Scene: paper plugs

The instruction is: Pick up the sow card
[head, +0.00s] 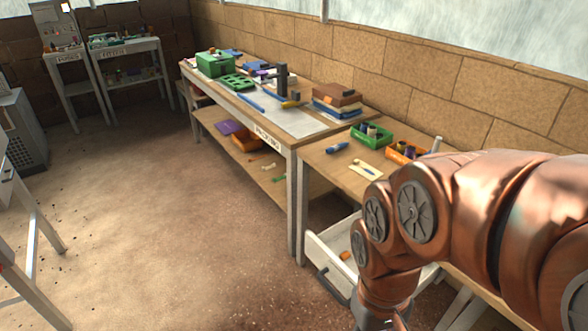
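I cannot pick out a card that reads as the sow card at this size. A small cream piece (366,169) lies flat on the right-hand table, with a small dark thing on it; I cannot tell whether it is the card. My copper arm fills the lower right and bends downward in front of that table. Its end runs to the bottom edge of the picture, beside the open drawer, and my gripper's fingertips are not visible. Part of the right-hand table is hidden behind the arm.
The right-hand table (318,158) holds a green tray (358,140) and an orange tray (394,155). A white drawer (325,262) stands open below. The long bench (287,137) carries a green box (213,67) and stacked books (337,95). The floor at left centre is clear.

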